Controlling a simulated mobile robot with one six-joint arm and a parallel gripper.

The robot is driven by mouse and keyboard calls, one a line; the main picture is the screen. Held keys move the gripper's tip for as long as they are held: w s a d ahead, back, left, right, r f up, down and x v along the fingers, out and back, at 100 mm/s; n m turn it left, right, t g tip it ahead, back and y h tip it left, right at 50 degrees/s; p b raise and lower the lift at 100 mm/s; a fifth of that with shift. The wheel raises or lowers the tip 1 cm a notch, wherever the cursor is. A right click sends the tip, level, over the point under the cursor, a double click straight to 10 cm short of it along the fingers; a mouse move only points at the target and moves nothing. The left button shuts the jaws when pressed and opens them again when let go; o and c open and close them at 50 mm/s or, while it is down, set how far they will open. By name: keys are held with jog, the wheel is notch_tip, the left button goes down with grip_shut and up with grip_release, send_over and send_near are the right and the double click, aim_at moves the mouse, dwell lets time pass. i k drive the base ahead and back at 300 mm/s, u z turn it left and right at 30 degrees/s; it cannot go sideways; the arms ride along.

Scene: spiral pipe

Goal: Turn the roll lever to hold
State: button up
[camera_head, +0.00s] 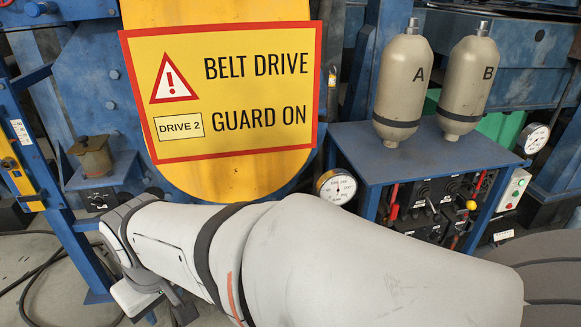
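A dark control panel (422,196) is set in the front of the blue stand at the right. It carries two levers with red grips, one at the panel's left (393,203) and one further right (478,184). A lever with a yellow knob (471,205) and black handles (431,206) are there too. The labels are too small to read, so I cannot tell which is the roll lever or its position. My white arm crosses the foreground and hides the panel's lower part. My gripper's fingers cannot be made out.
Two beige bottles marked A (401,85) and B (468,85) stand on the blue stand (362,150). A gauge (335,187) sits left of the panel, another (533,138) at the right. A yellow belt guard (235,177) with a warning sign (222,92) stands behind my arm.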

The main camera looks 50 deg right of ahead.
aim_at(437, 218)
jog(key=z, duration=3.2)
jog(key=i, duration=0.9)
jog(key=z, duration=0.1)
